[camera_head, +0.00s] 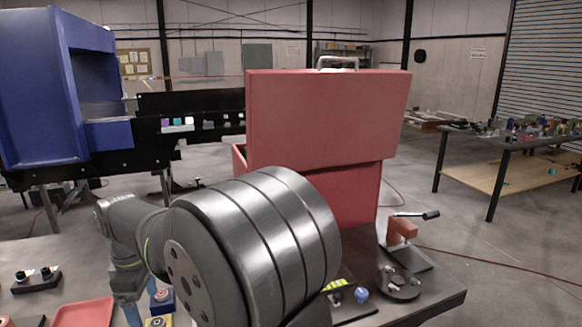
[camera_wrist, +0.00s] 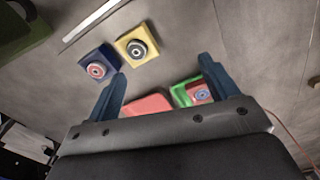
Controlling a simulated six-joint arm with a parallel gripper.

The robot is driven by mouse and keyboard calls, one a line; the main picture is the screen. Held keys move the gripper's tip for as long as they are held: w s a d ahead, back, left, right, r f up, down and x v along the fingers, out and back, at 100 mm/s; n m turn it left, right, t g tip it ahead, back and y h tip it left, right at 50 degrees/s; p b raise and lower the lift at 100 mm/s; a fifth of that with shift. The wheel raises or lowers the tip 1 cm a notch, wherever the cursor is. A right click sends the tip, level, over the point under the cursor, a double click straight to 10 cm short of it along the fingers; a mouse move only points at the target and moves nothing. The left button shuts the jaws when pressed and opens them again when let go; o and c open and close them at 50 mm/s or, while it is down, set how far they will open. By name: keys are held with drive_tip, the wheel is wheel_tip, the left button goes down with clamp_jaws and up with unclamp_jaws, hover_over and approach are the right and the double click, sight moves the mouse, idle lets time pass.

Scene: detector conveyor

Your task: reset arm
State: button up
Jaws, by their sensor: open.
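My gripper (camera_wrist: 162,66) is open, with its two blue fingers spread and nothing between them, in the wrist view. It also shows at the lower left in the head view (camera_head: 130,298), partly hidden by my arm. In the wrist view, a blue block (camera_wrist: 97,68) and a yellow block (camera_wrist: 136,46), each with a round button-like top, lie beyond the left finger. A green piece (camera_wrist: 181,94) with a red, round-topped block (camera_wrist: 199,93) is beside the right finger. A red tray (camera_wrist: 147,104) shows between the finger bases.
A large red box (camera_head: 330,120) with a raised lid stands behind my arm. A lever tool (camera_head: 401,231) is on the table's right. A blue machine (camera_head: 40,95) and a black conveyor (camera_head: 205,104) with small coloured cubes stand at the back left. A dark two-knob holder (camera_head: 37,281) is at left.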

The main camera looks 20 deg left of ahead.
drive_tip(key=w+d+m, duration=0.6)
drive_tip(key=d+m, duration=0.1)
drive_tip(key=d, duration=0.2)
drive_tip(key=w+d+m, duration=0.7)
drive_tip(key=d+m, duration=0.1)
drive_tip(key=d, duration=0.2)
drive_tip(key=shift+w+d+r, duration=0.2)
drive_tip(key=shift+w+d, duration=0.05)
drive_tip(key=shift+d, duration=0.05)
drive_tip(key=s+a+n, duration=0.4)
drive_tip(key=a+n, duration=0.2)
drive_tip(key=a, duration=0.2)
drive_tip(key=s+a+n, duration=0.5)
drive_tip(key=a, duration=0.2)
drive_tip(key=shift+s+a+n, duration=0.15)
drive_tip(key=shift+a+n, duration=0.2)
drive_tip(key=shift+n, duration=0.05)
